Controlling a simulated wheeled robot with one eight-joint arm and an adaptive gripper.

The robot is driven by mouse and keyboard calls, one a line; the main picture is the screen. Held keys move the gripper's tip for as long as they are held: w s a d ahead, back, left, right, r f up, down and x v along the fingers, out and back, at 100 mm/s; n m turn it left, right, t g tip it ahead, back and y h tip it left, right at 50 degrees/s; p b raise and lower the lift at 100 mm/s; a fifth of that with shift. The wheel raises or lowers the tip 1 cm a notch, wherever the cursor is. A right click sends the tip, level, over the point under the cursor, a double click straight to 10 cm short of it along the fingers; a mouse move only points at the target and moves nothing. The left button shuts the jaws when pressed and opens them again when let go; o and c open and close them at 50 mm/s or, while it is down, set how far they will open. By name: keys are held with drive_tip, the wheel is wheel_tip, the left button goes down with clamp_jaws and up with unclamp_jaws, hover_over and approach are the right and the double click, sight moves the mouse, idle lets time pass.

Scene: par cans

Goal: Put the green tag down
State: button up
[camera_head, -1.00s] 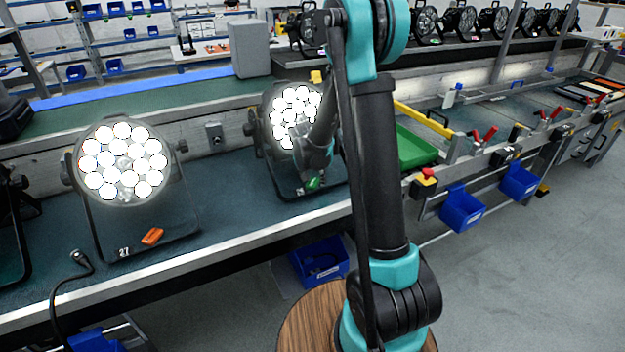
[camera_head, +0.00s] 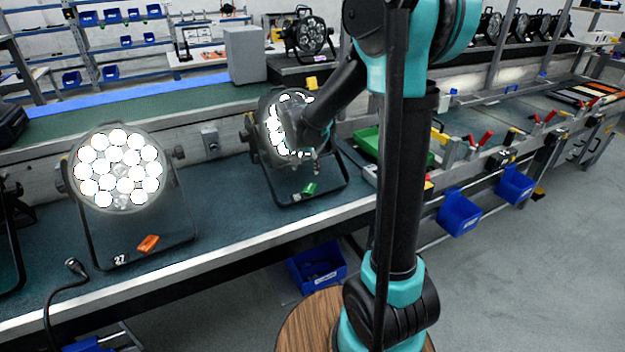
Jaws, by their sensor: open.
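The green tag (camera_head: 309,189) lies at the foot of the second lit par can (camera_head: 270,130), within its black floor stand on the workbench. My gripper (camera_head: 308,170) is open above the tag, in front of that can's lens, with a visible gap between the fingers and the tag. My arm and gripper hide part of the lens. An orange tag (camera_head: 148,243) lies in the stand of the first lit par can (camera_head: 119,168) on the left, beside the number 27.
The workbench (camera_head: 225,205) is clear between the two cans. A green tray (camera_head: 368,141) stands right of the second can, partly behind my arm. Blue bins (camera_head: 459,214) hang on the bench front. A black cable with a connector (camera_head: 75,267) lies at the left edge.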

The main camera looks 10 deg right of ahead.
drive_tip(key=s+d+f+n, duration=0.1)
drive_tip(key=s+d+f, duration=0.1)
drive_tip(key=s, duration=0.6)
drive_tip(key=s+d+f+n+y, duration=0.1)
drive_tip(key=s+d+n, duration=0.1)
drive_tip(key=s, duration=0.7)
drive_tip(key=s+d+f+n+y, duration=0.1)
drive_tip(key=s+d+f+n, duration=0.1)
drive_tip(key=s, duration=0.6)
drive_tip(key=shift+s+d+f, duration=0.35)
drive_tip(key=shift+s+d, duration=0.05)
drive_tip(key=shift+d, duration=0.35)
drive_tip(key=shift+d, duration=0.1)
